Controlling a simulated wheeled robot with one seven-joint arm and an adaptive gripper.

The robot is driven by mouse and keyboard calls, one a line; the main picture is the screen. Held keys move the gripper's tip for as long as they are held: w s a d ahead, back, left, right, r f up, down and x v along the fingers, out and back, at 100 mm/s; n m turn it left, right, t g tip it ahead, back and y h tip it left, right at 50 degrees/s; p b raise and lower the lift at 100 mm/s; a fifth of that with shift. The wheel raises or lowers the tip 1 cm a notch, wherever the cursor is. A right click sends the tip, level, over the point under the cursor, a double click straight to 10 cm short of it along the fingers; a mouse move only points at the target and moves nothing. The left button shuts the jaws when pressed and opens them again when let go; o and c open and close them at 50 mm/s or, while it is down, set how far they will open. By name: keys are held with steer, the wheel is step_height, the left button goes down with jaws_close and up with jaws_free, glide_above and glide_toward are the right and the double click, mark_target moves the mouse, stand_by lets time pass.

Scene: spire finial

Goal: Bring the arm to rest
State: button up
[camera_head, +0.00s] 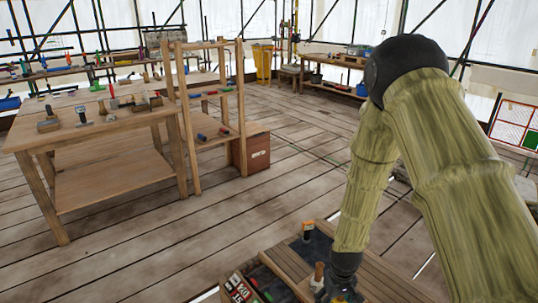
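My arm, in a yellow-green fabric sleeve, fills the right side of the head view and bends down from a dark joint at the top. My gripper (343,290) is at the bottom edge, below the dark wrist and partly cut off by the frame. It is over or beside a wooden tray (285,267) with a dark inside. A wooden-handled tool (318,275) stands close to its left. The fingertips are hidden, so I cannot tell whether they touch or hold anything.
A wooden workbench (115,183) with several hand tools stands at the left, beside a wooden shelf rack (189,135) and a reddish-brown box (253,153). Another tool (308,230) stands in the tray. A yellow bin (263,62) is at the back. The plank floor (300,160) between is clear.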

steer(key=s+f+m+b, duration=0.1)
steer(key=s+f+b, duration=0.1)
steer(key=s+f, duration=0.4)
steer(key=s+d+f+b, duration=0.1)
steer(key=s+f+b, duration=0.1)
steer(key=s+f, duration=0.5)
steer(key=s+d+f+m+b, duration=0.1)
steer(key=s+f+b, duration=0.2)
steer(key=s+f, duration=0.4)
steer(key=shift+s+d+m, duration=0.15)
steer(key=shift+s, duration=1.75)
steer(key=shift+s+d+m, duration=0.1)
steer(key=shift+s+m, duration=0.05)
steer(key=shift+s, duration=1.75)
steer(key=s, duration=0.2)
steer(key=shift+s+f+b, duration=0.3)
steer(key=shift+f+b, duration=0.05)
steer(key=shift+b, duration=0.05)
step_height(320, 180, up, 12)
steer(key=p, duration=1.2)
steer(key=shift+s+r, duration=0.25)
steer(key=shift+s, duration=0.05)
